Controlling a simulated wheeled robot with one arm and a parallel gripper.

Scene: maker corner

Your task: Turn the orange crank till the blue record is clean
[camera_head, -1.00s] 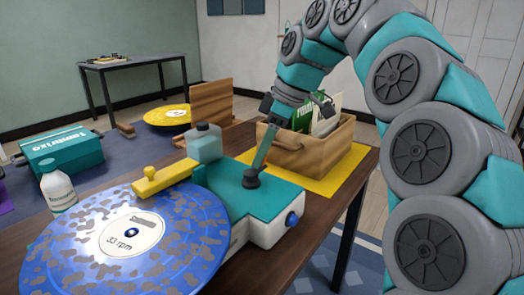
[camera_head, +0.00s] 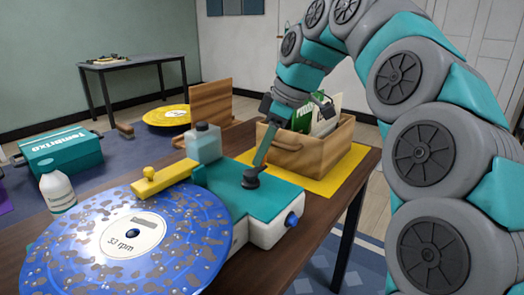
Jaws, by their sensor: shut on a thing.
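The blue record (camera_head: 195,215) lies on the cleaning machine at the lower left, with grey-brown dirt patches scattered over its surface and a white "33 rpm" label. The machine (camera_head: 268,231) has a white body, a teal top and a blue knob on its right side. A yellow arm (camera_head: 165,177) with a round knob reaches over the record's far edge. My gripper (camera_head: 252,174) points down onto the teal top, shut on the crank.
A wooden crate (camera_head: 322,150) with sleeves stands on a yellow mat behind the machine. A clear bottle (camera_head: 204,144) stands at the machine's back and a white bottle (camera_head: 57,190) left of the record. A teal box (camera_head: 62,152) and a yellow record (camera_head: 168,116) are farther back.

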